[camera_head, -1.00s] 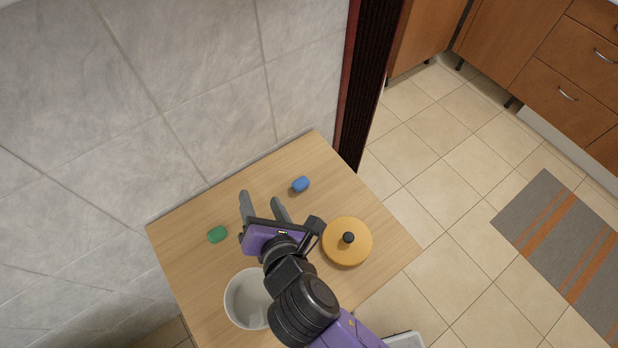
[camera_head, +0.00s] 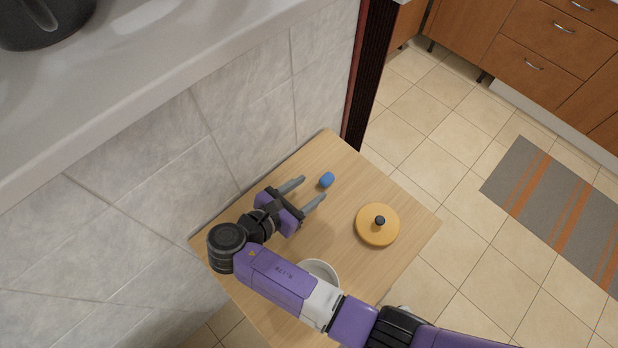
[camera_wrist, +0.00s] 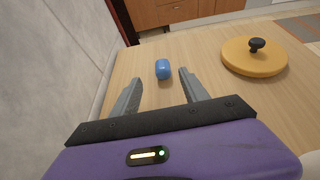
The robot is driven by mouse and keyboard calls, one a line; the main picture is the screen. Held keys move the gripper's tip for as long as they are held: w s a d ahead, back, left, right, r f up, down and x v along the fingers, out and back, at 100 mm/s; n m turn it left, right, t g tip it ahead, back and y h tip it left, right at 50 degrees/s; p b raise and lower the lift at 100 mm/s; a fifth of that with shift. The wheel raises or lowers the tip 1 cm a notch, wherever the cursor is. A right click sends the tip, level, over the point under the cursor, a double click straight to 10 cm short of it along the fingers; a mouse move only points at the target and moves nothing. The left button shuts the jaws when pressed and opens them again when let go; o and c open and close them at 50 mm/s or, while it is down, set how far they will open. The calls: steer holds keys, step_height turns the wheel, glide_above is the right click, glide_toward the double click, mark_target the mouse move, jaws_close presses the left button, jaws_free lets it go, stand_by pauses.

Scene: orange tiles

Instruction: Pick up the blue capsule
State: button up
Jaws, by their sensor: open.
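The blue capsule (camera_head: 327,180) lies on the wooden table near its far corner by the wall. In the wrist view the capsule (camera_wrist: 163,69) sits ahead of my gripper (camera_wrist: 160,88), roughly in line with the gap between the fingers. My gripper (camera_head: 314,190) is open and empty, with its fingers pointing toward the capsule. The capsule appears just beyond the fingertips, and I see no contact. Nothing hides it in either view.
The table (camera_head: 400,193) also holds a yellow lid (camera_head: 377,226) with a black knob, right of the gripper. A white bowl (camera_head: 325,268) is partly behind my arm. A tiled wall (camera_head: 240,125) borders the table's far left side.

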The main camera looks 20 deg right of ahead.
mark_target(324, 180)
steer(key=shift+s+d+g+h, duration=0.1)
steer(key=shift+s+g+h, duration=0.05)
steer(key=shift+g+h, duration=0.15)
steer(key=shift+d+f+m, duration=0.15)
steer(key=shift+d+m, duration=0.1)
steer(key=shift+m, duration=0.05)
steer(key=b+x, duration=0.5)
steer(key=x, duration=0.1)
steer(key=shift+w+f, duration=0.15)
steer(key=shift+w, duration=0.1)
steer(key=shift+w+d, duration=0.15)
steer(key=shift+d, duration=0.2)
jaws_close()
